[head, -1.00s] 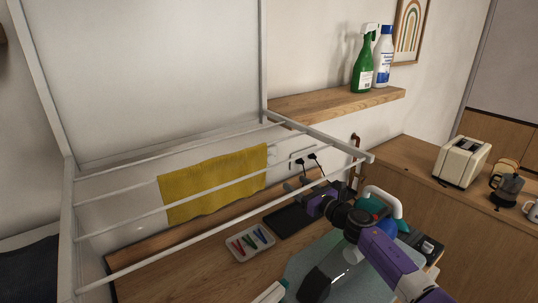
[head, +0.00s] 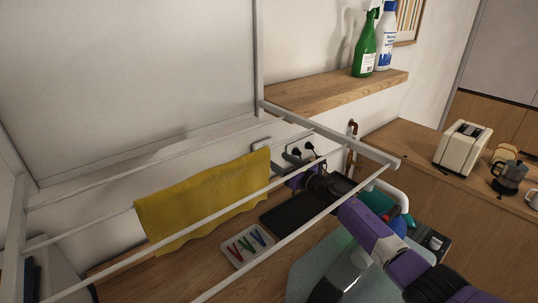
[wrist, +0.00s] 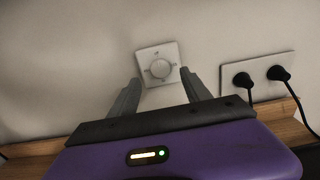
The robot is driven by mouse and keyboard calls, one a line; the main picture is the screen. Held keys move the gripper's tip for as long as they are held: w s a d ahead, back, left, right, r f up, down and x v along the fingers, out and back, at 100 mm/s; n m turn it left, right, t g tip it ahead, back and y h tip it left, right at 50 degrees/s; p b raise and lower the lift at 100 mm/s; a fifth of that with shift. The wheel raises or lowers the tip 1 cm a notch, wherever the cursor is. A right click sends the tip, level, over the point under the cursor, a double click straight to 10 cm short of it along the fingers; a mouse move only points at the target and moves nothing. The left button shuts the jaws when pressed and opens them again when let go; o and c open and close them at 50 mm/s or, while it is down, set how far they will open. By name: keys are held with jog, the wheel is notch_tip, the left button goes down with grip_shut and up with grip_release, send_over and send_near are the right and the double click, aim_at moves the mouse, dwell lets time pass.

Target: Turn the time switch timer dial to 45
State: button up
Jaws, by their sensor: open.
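The time switch is a white square plate (wrist: 172,50) with a round dial (wrist: 160,69) on the wall, slightly tilted in the wrist view. Its marks are too small to read. In the head view a small pale plate (head: 262,144), left of the sockets, appears to be the same switch, partly behind rack bars. My gripper (wrist: 160,82) is open and empty, pointing at the wall. Its two fingers stand left and right, just below the dial in the picture; contact cannot be told. In the head view its fingers are hidden near the wall.
A double socket (wrist: 257,77) with two black plugs and cables sits right of the switch. A white drying rack (head: 230,208) with a yellow cloth (head: 205,195) spans the front. A tray of colored pegs (head: 250,245) and a dark board (head: 290,218) lie on the counter.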

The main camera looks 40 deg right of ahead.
aim_at(266, 153)
jog(key=w+b, duration=0.1)
jog(key=w, duration=0.1)
jog(key=w+b, duration=0.1)
jog(key=w, duration=0.1)
jog(key=shift+a+f+b, duration=0.1)
jog(key=shift+f+b, duration=0.15)
jog(key=shift+b, duration=0.1)
jog(key=shift+w+r+b, duration=0.3)
jog(key=shift+w+b, duration=0.35)
jog(key=shift+w, duration=0.25)
grip_shut()
